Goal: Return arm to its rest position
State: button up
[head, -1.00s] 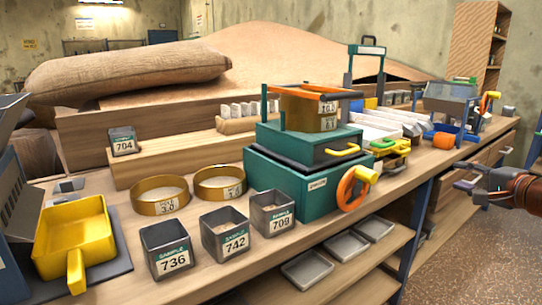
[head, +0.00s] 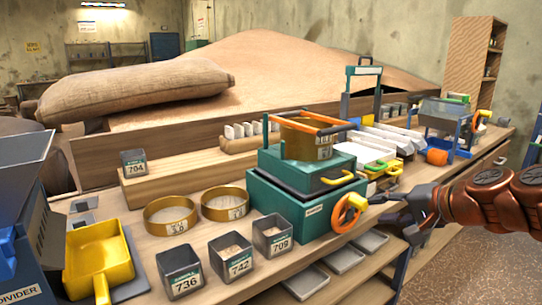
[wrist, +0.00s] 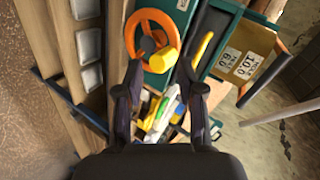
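My gripper (head: 392,208) is at the right of the head view, beside the front edge of the bench and right of the teal sieve shaker. In the wrist view its two dark fingers (wrist: 160,85) stand apart with nothing held between them. The teal shaker (head: 290,205) carries an orange handwheel with a yellow knob (head: 347,212). In the wrist view the handwheel (wrist: 135,30) lies beyond the fingertips. I cannot tell the exact gap between gripper and wheel. My brown arm reaches in from the right edge.
Sample boxes 736 (head: 181,272), 742 (head: 231,256) and 709 (head: 273,236) stand along the bench front. A yellow scoop pan (head: 98,262) is at left. Grey trays (head: 343,259) lie on the lower shelf. Open floor (head: 470,265) is at right.

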jog(key=s+a+r+n+g+h+p, duration=0.1)
jog(key=s+a+n+g+p, duration=0.25)
jog(key=s+a+p, duration=0.35)
jog(key=s+a+r+n+g+h+p, duration=0.15)
jog(key=s+a+g+p, duration=0.3)
jog(key=s, duration=0.45)
jog(key=s+d+r+n+g+h+p, duration=0.1)
jog(key=s+d+h+p, duration=0.1)
jog(key=s+p, duration=0.3)
jog(key=s+d+r+n+g+h+p, duration=0.1)
jog(key=s+p, duration=0.5)
jog(key=s, duration=0.6)
jog(key=shift+d+n+g+h, duration=0.4)
jog(key=shift+d+g+h, duration=0.35)
jog(key=shift+d, duration=0.5)
jog(key=shift+o, duration=0.4)
